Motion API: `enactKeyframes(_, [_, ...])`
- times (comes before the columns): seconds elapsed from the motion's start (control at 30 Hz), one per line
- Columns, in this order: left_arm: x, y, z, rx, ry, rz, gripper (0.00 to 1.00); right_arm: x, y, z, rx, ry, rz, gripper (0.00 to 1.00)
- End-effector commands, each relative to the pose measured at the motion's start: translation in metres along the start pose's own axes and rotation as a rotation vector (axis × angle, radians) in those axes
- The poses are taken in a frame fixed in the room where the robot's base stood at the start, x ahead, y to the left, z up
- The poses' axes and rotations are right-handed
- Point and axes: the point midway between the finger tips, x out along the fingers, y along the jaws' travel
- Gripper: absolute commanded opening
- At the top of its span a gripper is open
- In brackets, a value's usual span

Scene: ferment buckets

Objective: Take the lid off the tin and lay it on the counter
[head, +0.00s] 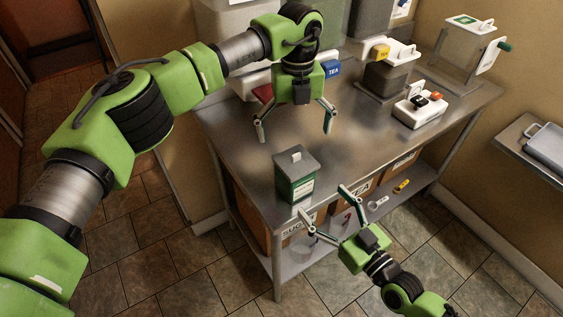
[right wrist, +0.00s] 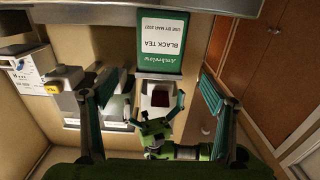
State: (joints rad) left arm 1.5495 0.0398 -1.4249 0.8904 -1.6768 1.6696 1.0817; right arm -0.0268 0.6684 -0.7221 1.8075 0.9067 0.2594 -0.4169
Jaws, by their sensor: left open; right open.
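The tin (head: 297,190) is green with a white label and stands upright near the counter's front edge. Its grey lid (head: 305,163), with a small pale knob on top, sits on it. In the right wrist view the tin (right wrist: 160,45) appears upside down, its label reading "BLACK TEA", with the lid (right wrist: 158,76) below it. My left gripper (head: 294,132) is open and empty, pointing down above and behind the lid. My right gripper (head: 323,200) is open and empty at the counter's front edge, its fingers pointing toward the tin without visible contact.
The steel counter (head: 228,145) is bare left and right of the tin. At its back stand tea containers (head: 386,75), a white box (head: 419,112) and a clear bin (head: 463,50). Labelled crates (head: 357,192) sit on the shelf below. A wall shelf (head: 515,143) is at right.

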Motion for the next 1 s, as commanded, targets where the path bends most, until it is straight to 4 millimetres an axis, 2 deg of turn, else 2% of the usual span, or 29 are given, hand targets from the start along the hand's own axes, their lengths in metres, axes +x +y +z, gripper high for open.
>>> enactKeyframes(0.13, [-0.001, 0.000, -0.001, 0.003, -0.003, 0.004, 1.00, 0.008, 0.000, 0.000, 0.001, 0.000, 0.000, 0.78])
enactKeyframes(0.23, [-0.001, 0.000, 0.000, 0.003, -0.003, 0.003, 1.00, 0.022, 0.000, -0.001, 0.003, 0.002, 0.000, 0.78])
enactKeyframes(0.7, [-0.001, 0.000, 0.000, 0.002, -0.002, 0.001, 1.00, 0.111, 0.000, -0.001, 0.000, 0.001, -0.001, 0.78])
enactKeyframes(0.83, [-0.001, -0.001, 0.000, 0.002, -0.002, 0.001, 1.00, 0.127, 0.000, 0.000, 0.000, 0.000, -0.001, 0.78])
enactKeyframes(1.0, [-0.001, -0.001, 0.000, 0.002, -0.002, 0.001, 1.00, 0.136, 0.000, 0.000, 0.001, 0.000, -0.001, 0.78])
